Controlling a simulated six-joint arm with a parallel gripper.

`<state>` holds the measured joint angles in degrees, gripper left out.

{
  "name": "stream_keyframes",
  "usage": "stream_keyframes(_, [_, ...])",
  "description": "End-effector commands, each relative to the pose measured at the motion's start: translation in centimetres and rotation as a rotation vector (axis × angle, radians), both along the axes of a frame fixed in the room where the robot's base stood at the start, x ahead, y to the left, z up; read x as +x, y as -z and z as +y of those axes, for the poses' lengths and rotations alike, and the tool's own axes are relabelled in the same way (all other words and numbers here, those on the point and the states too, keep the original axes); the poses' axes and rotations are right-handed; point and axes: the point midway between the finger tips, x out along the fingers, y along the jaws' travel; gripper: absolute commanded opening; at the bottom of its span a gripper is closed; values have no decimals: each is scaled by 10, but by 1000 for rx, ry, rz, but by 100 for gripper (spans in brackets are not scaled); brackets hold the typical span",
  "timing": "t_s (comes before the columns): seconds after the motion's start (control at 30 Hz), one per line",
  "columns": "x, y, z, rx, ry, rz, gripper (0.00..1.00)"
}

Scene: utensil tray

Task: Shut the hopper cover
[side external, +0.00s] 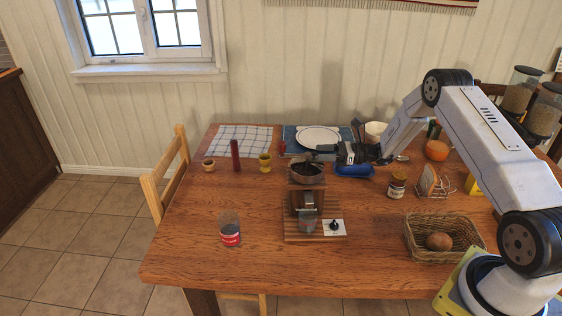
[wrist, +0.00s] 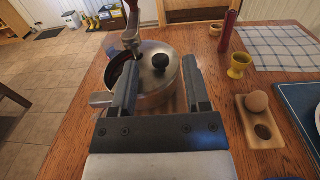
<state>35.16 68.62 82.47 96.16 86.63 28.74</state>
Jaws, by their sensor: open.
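The grinder (side external: 306,197) stands on a striped wooden board near the table's middle, with its round hopper (side external: 306,173) on top. In the wrist view the shiny metal hopper cover (wrist: 155,80) carries a black knob (wrist: 160,61). A dark gap shows along the cover's left side; how far the cover stands open is hard to tell. A crank with a red-brown grip (wrist: 131,18) rises beside it. My gripper (side external: 322,151) is open and empty, just above and right of the hopper. In the wrist view my fingers (wrist: 161,65) lie either side of the knob, apart from it.
A glass tin (side external: 230,232) stands front left. A wooden egg holder (wrist: 266,137) with an egg is right of my fingers in the wrist view. A red mill (side external: 235,156), yellow cup (side external: 265,164) and plate (side external: 318,136) stand behind. A basket (side external: 444,254) is front right.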

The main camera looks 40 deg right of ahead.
Motion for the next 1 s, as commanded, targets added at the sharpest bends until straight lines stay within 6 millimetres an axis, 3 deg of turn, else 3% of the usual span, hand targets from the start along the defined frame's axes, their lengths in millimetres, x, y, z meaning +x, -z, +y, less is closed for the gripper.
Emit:
stream_keyframes(0.47, [9, 0, 10, -1, 0, 1, 60])
stream_keyframes(0.5, [9, 0, 10, -1, 0, 1, 57])
stream_keyframes(0.63, [9, 0, 10, -1, 0, 1, 16])
stream_keyframes(0.7, [9, 0, 10, 0, 0, 0, 0])
stream_keyframes(1.0, [9, 0, 10, 0, 7, 0, 0])
